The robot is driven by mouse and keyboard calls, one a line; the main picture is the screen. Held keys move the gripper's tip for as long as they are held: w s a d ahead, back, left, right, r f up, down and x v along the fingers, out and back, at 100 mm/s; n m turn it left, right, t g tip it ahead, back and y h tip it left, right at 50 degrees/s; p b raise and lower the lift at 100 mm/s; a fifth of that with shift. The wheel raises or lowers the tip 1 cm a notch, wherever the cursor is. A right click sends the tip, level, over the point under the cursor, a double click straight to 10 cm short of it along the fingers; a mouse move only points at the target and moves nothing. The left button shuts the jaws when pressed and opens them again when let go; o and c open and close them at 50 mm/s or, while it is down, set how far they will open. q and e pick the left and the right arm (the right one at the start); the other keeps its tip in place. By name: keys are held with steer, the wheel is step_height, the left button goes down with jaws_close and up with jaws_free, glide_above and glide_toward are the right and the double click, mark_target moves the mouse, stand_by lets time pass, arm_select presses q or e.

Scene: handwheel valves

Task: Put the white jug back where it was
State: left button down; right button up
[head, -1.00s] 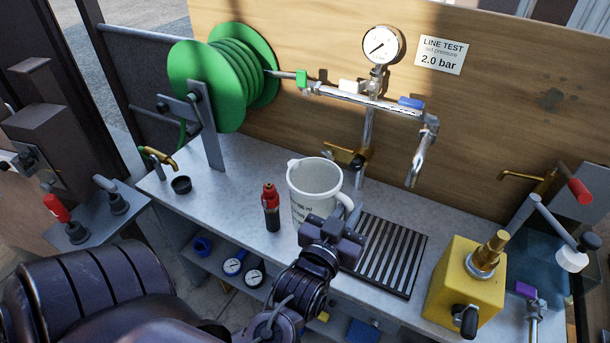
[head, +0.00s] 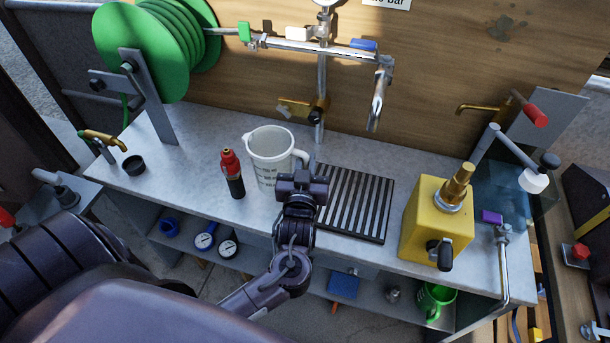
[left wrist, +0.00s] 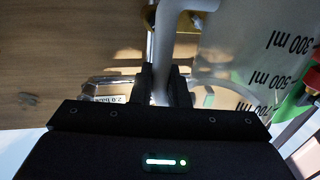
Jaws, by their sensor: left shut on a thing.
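The white jug (head: 268,158), with dark volume marks, stands upright at the middle of the grey bench, just left of the slotted drain grate (head: 377,232). I cannot tell whether its base touches the bench; my gripper hides part of its lower right side. My left gripper (head: 304,176) is shut on the jug's handle, on the jug's right. In the left wrist view the pale handle (left wrist: 168,40) runs down between the two dark fingers (left wrist: 163,88), with the marked jug wall (left wrist: 235,55) to its right. My right gripper is not in view.
A red and black bottle (head: 232,176) stands close left of the jug. A small black cup (head: 133,166) and a green hose reel (head: 140,50) are further left. A metal spout (head: 378,100) hangs above the grate. A yellow block valve (head: 430,222) stands right of it.

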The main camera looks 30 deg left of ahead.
arm_select(q)
step_height(320, 180, down, 2)
steer(key=shift+f, duration=2)
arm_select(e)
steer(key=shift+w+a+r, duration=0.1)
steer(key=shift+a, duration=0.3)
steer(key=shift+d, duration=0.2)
arm_select(q)
steer(key=c, duration=1.4)
jaws_free()
steer(key=shift+f, duration=0.15)
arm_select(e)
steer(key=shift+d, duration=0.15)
